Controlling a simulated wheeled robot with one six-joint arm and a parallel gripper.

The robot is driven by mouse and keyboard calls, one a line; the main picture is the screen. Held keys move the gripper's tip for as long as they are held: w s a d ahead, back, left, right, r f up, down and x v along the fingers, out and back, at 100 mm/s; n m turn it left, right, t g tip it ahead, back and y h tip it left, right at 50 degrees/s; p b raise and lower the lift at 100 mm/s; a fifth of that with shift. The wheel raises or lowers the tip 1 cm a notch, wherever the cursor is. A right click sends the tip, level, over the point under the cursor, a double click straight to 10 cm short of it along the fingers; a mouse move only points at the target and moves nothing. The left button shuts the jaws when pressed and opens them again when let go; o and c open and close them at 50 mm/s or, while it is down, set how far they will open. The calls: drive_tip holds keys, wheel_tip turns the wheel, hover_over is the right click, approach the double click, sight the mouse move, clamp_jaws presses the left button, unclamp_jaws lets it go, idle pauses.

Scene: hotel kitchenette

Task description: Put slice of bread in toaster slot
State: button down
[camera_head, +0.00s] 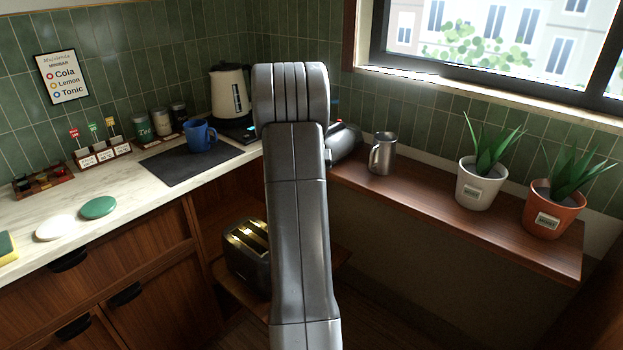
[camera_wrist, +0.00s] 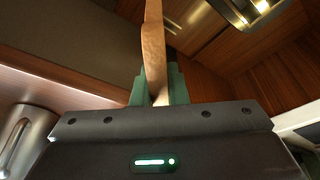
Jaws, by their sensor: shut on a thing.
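My gripper (camera_wrist: 158,88), with green fingers, is shut on the slice of bread (camera_wrist: 153,45) in the wrist view. The bread shows edge-on as a thin brown strip that rises past the fingertips. The toaster (camera_head: 238,262) stands on a low wooden shelf in the head view, its slots lit yellow, partly hidden by my arm. The toaster (camera_wrist: 240,20) also shows at the top right of the wrist view, apart from the bread. In the head view my arm hides the gripper and bread.
A metal mug (camera_head: 382,155) and two potted plants (camera_head: 481,185) stand on the wooden ledge at right. The marble counter (camera_head: 130,185) at left holds a blue mug (camera_head: 199,137) on a dark mat and a kettle (camera_head: 228,92). The shelf around the toaster is enclosed by cabinet panels.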

wheel_tip(320, 180, up, 2)
drive_tip(key=shift+r+p, duration=0.1)
drive_tip(key=shift+p, duration=0.55)
drive_tip(key=s+a+f+n+y, duration=0.1)
drive_tip(key=s+a+f+n, duration=0.3)
drive_tip(key=a, duration=0.5)
drive_tip(key=s+a+f+n+y, duration=0.1)
drive_tip(key=s+a+f, duration=0.1)
drive_tip(key=s+a, duration=0.6)
drive_tip(key=s+a+f+n, duration=0.2)
drive_tip(key=s+a, duration=0.3)
drive_tip(key=s, duration=0.1)
drive_tip(key=s+a+f+n+g, duration=0.1)
drive_tip(key=s+a+f+n, duration=0.1)
drive_tip(key=s+a, duration=0.3)
drive_tip(key=shift+s+a+n+y, duration=0.35)
drive_tip(key=shift+s+n, duration=0.15)
drive_tip(key=shift+s, duration=0.7)
